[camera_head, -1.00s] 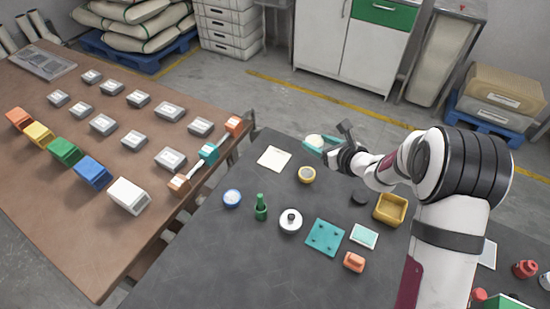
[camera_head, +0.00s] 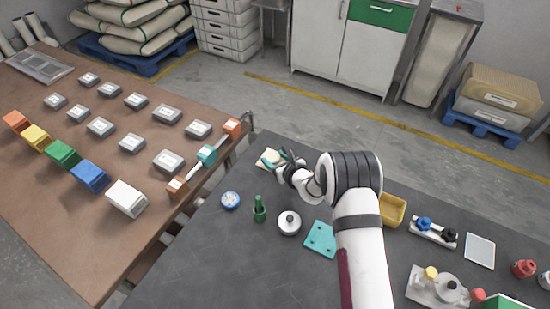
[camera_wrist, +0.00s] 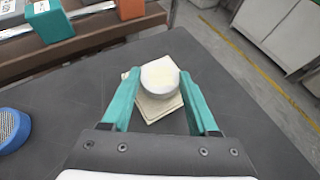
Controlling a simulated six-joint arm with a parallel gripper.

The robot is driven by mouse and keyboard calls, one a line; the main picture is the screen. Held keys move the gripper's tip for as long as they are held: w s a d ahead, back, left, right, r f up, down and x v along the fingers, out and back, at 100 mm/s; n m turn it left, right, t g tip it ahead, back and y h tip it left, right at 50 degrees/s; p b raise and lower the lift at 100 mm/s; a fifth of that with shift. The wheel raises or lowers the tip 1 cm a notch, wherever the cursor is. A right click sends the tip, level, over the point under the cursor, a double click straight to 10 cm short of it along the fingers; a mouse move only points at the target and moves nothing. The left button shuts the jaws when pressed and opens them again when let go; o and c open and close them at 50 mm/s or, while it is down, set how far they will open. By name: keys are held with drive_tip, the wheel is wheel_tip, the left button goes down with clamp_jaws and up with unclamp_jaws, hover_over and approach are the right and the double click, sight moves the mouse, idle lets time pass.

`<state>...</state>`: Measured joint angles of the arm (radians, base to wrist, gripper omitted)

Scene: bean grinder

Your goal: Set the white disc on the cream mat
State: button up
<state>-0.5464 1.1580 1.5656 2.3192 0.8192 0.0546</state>
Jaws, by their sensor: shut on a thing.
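The white disc (camera_wrist: 160,75) is round and pale, and sits between the teal fingertips of my gripper (camera_wrist: 159,80) in the wrist view. My gripper is shut on it. The cream mat (camera_wrist: 157,109) lies on the dark bench directly under the disc, with its near corner and left edge showing. I cannot tell whether the disc touches the mat or is just above it. In the head view my gripper (camera_head: 277,158) is over the mat near the bench's far-left corner, and hides much of the mat and disc.
A yellow tray (camera_head: 392,210) lies to the right. The bench edge is close beyond the mat.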

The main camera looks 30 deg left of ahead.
drive_tip(key=o, duration=1.4)
drive_tip(key=shift+f, duration=0.1)
